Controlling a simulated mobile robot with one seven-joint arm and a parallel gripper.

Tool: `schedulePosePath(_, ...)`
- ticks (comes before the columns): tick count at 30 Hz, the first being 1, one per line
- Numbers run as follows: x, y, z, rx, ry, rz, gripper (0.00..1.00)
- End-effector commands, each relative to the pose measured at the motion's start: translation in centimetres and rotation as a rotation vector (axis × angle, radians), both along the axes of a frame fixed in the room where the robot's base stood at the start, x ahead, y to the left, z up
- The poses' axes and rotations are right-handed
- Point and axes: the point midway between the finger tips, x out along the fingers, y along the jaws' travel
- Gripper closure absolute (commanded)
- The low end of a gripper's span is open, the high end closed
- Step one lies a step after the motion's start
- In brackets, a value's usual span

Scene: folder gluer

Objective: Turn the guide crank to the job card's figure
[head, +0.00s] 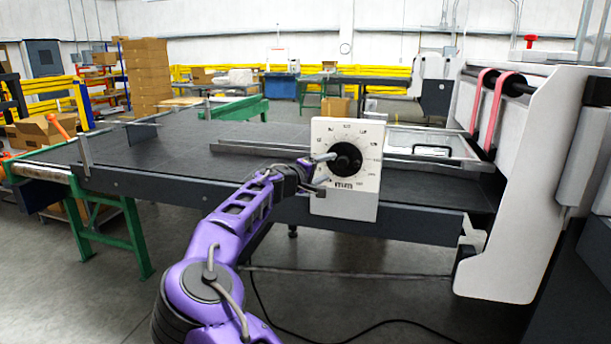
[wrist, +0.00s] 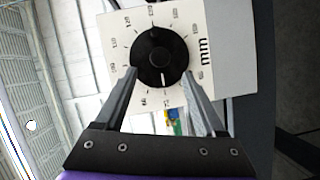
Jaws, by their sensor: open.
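The guide crank is a black round knob (head: 346,158) on a white dial plate (head: 360,196) at the machine table's front edge. In the wrist view the knob (wrist: 158,48) fills the middle of the plate (wrist: 222,40), which carries numbers and "mm". A white mark on the knob points down in that picture, towards the gripper's base; the figure beside it is too blurred to read surely. My gripper (head: 326,173) is open, its fingers (wrist: 160,76) on either side of the knob's lower part. Contact cannot be told. I cannot make out a job card.
The dark machine table (head: 190,158) stretches left behind the dial, with a metal rail (head: 270,148) along it. A white machine housing (head: 520,200) with pink belts (head: 483,95) stands at right. A green stand (head: 125,225) is at left. Floor in front is mostly clear, with a black cable.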

Motion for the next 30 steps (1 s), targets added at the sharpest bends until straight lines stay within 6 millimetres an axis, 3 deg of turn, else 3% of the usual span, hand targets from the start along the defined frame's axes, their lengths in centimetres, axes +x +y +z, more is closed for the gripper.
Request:
schedulePosePath(6, -3.9, 3.4, 0.5, 0.0, 0.0, 0.003, 0.28)
schedulePosePath(12, -6.5, 5.4, 0.9, 0.0, 0.0, 0.001, 0.28)
schedulePosePath(18, -7.7, 6.2, 1.1, -0.001, 0.0, -0.001, 0.28)
schedulePosePath(30, -8.0, 6.1, 1.5, 0.013, -0.002, -0.005, 0.28)
